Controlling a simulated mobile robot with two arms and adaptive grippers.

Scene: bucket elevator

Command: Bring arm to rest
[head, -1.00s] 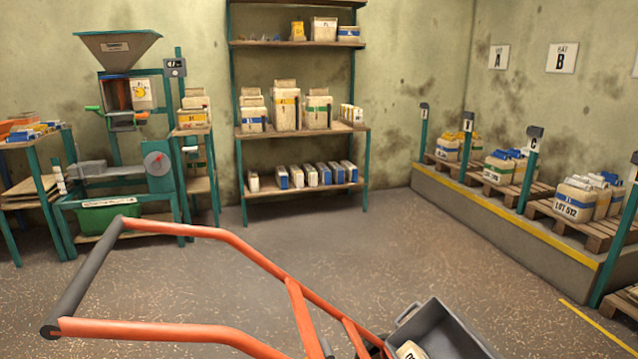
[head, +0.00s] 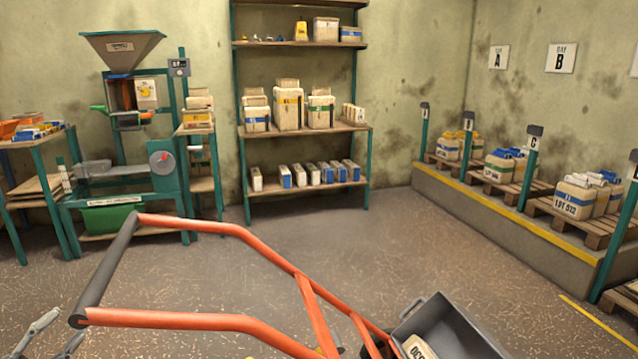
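My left gripper (head: 66,326) shows at the bottom left edge of the head view, partly cut off by the frame. My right gripper is not in view.
The orange-framed cart carries a grey tray (head: 462,335) with a labelled pale sack (head: 416,347) inside. A hopper machine (head: 122,50) stands back left, a shelf rack (head: 300,128) at centre, and pallets (head: 540,211) on a right-hand ledge. The middle floor is clear.

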